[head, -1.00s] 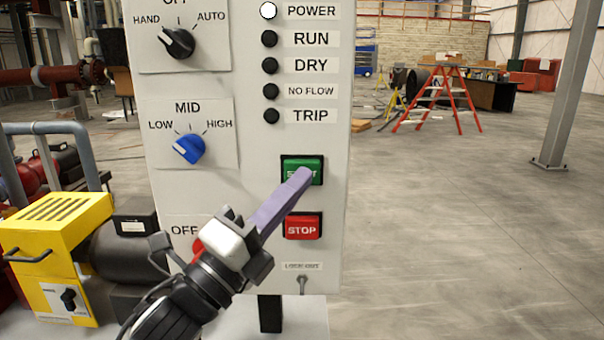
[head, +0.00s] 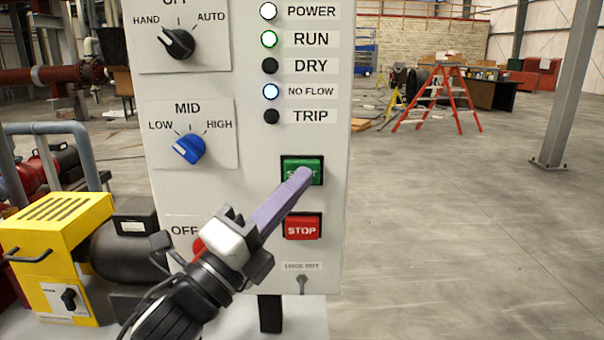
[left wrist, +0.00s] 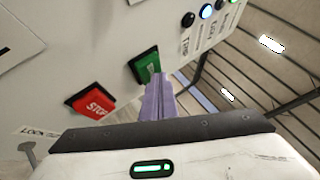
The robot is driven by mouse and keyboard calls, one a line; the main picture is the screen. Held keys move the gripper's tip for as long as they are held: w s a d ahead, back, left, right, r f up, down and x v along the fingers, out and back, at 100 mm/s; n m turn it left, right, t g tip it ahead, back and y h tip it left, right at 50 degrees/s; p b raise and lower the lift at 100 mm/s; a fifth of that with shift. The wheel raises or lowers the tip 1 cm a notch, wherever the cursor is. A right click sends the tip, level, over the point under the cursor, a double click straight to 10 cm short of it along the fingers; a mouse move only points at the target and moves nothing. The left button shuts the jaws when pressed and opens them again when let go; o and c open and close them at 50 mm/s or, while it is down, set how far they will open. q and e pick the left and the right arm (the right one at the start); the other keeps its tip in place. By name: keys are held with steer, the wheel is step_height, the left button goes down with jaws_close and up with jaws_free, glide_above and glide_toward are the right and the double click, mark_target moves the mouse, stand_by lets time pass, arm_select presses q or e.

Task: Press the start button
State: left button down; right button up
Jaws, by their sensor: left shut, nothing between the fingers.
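The green START button (head: 294,165) sits on the white control panel (head: 335,150), above the red STOP button (head: 302,228). My left gripper (head: 304,176) is shut and empty. Its purple fingertips lie over the lower right of the START button and hide part of its label. In the left wrist view the closed fingers (left wrist: 158,88) reach the green START button (left wrist: 146,64), and the STOP button (left wrist: 92,104) is beside it. My right gripper is not seen.
A blue LOW-MID-HIGH knob (head: 188,149) and a black HAND-AUTO switch (head: 177,42) are on the panel's left. A lockout toggle (head: 302,284) is below STOP. A yellow machine (head: 55,250) stands at left. The floor (head: 450,230) at right is open.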

arm_select(q)
steer(key=shift+s, duration=0.75)
steer(key=s+p, duration=0.1)
steer(key=s, duration=0.4)
stand_by(0.6)
